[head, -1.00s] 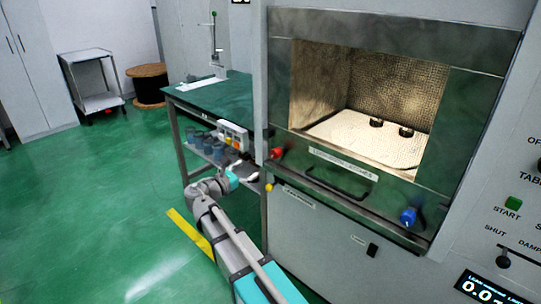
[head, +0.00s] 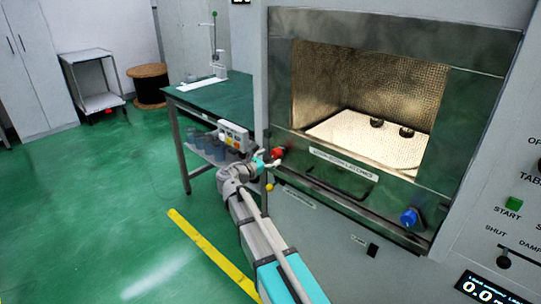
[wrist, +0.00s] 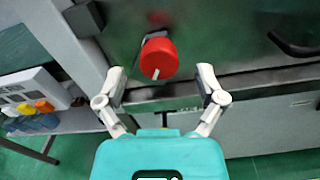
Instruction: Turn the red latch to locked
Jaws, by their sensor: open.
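The red latch (head: 278,153) is a round red knob on the lower left of the microwave's front frame. In the wrist view the red latch (wrist: 159,58) shows a short white line near its lower edge. My gripper (head: 268,163) is close to it in the head view. In the wrist view my gripper (wrist: 161,78) has its two grey fingers spread, one on each side and slightly below the knob. The fingers appear apart from the knob, and nothing is held between them.
A blue knob (head: 410,217) sits at the lower right of the microwave front. A dark handle (wrist: 292,46) projects right of the latch. A yellow knob (head: 269,187) is just below my gripper. A green-topped bench (head: 235,105) with a control box (head: 233,134) stands to the left.

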